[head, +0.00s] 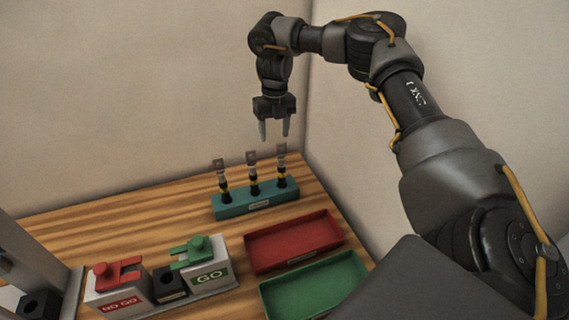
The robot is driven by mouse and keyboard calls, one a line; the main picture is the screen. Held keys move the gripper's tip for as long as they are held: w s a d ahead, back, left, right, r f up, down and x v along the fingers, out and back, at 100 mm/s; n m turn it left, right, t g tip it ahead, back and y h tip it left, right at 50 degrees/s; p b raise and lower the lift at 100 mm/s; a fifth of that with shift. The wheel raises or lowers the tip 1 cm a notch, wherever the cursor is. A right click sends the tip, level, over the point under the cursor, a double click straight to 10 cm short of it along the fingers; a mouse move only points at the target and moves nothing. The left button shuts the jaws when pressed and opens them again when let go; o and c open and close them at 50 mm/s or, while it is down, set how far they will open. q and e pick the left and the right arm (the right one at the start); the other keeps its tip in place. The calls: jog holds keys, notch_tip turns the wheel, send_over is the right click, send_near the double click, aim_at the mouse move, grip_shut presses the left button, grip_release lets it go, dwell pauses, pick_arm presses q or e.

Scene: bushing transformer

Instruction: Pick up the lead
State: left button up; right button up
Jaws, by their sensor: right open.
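Three upright leads stand in a row in a teal holder (258,206) on the wooden table. The left lead (222,178), the middle lead (253,174) and the right lead (282,167) each have a flat grey tab on top and a black and yellow body. My right gripper (274,130) is open and empty, pointing down above the holder. Its fingertips show just above the middle and right leads, apart from them. My left gripper is not in view.
A red tray (293,243) and a green tray (315,287) lie in front of the holder. A red NO GO fixture (121,302) and a green GO fixture (209,276) stand front left. Walls rise behind and to the right. The table's back left is clear.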

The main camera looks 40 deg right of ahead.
jog(key=d+r, duration=0.2)
send_over(282, 158)
jog(key=shift+h, duration=0.3)
notch_tip(282, 158, down, 6)
jog(key=shift+a+f, duration=0.1)
jog(key=shift+f, duration=0.1)
jog(key=shift+f+p, duration=0.15)
jog(key=shift+p, duration=0.45)
jog(key=f+p, duration=0.1)
jog(key=f, duration=0.1)
jog(key=f+p, duration=0.2)
jog(key=shift+w+d+f, duration=0.15)
jog(key=shift+d+f, duration=0.05)
jog(key=shift+f, duration=0.25)
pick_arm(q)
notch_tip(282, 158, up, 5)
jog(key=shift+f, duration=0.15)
pick_arm(e)
grip_shut()
jog(key=shift+r, duration=0.1)
